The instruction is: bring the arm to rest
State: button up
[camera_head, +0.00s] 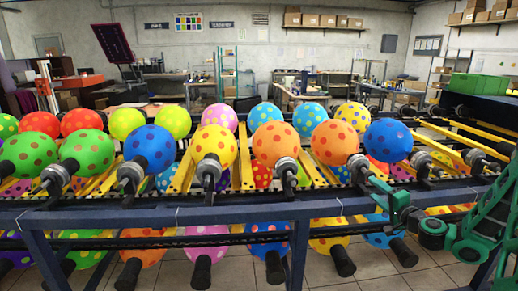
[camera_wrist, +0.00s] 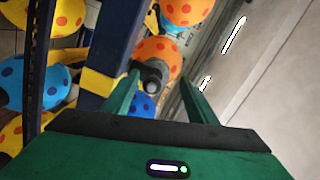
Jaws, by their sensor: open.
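My gripper (camera_head: 384,196) is at the right of the head view, in front of the rack's front rail. Its green arm comes in from the right edge. In the wrist view my gripper (camera_wrist: 159,84) has its two green fingers apart. Beyond and between them shows the dark round holder (camera_wrist: 153,74) of an orange spotted balloon (camera_wrist: 158,50). In the head view an orange spotted balloon (camera_head: 334,142) sits on its holder (camera_head: 359,164) close to the fingertips. Whether the fingers touch that holder cannot be told. Nothing is seen gripped.
Rows of spotted balloons, such as a blue one (camera_head: 388,140), sit on dark holders along the rack. A green bin (camera_head: 475,86) is at the far right. Tiled floor shows below.

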jog(key=s+a+r+n+g+y, duration=0.25)
jog(key=a+n+g+y, duration=0.4)
jog(key=a, duration=0.85)
jog(key=s+a+n+g+h, duration=0.3)
jog(key=s+a+n+h, duration=0.3)
jog(key=s, duration=0.6)
jog(key=s+d+r+g+h, duration=0.1)
jog(key=s+r+g, duration=0.1)
jog(key=s, duration=0.6)
jog(key=s+d+r+g+h, duration=0.1)
jog(key=s+r+h, duration=0.15)
jog(key=s, duration=0.55)
jog(key=s+d+f+m+g, duration=0.1)
jog(key=s+d+m+g, duration=0.1)
jog(key=s+d, duration=0.4)
jog(key=s+d+f+m+g, duration=0.1)
jog(key=s+d+m+g, duration=0.2)
jog(key=s, duration=0.8)
jog(key=d, duration=0.2)
jog(key=shift+s+d+m+y, duration=0.25)
jog(key=shift+d+m+y, duration=0.1)
jog(key=shift+y, duration=0.05)
jog(key=c, duration=0.4)
jog(key=shift+a, duration=0.1)
jog(key=shift+c, duration=0.8)
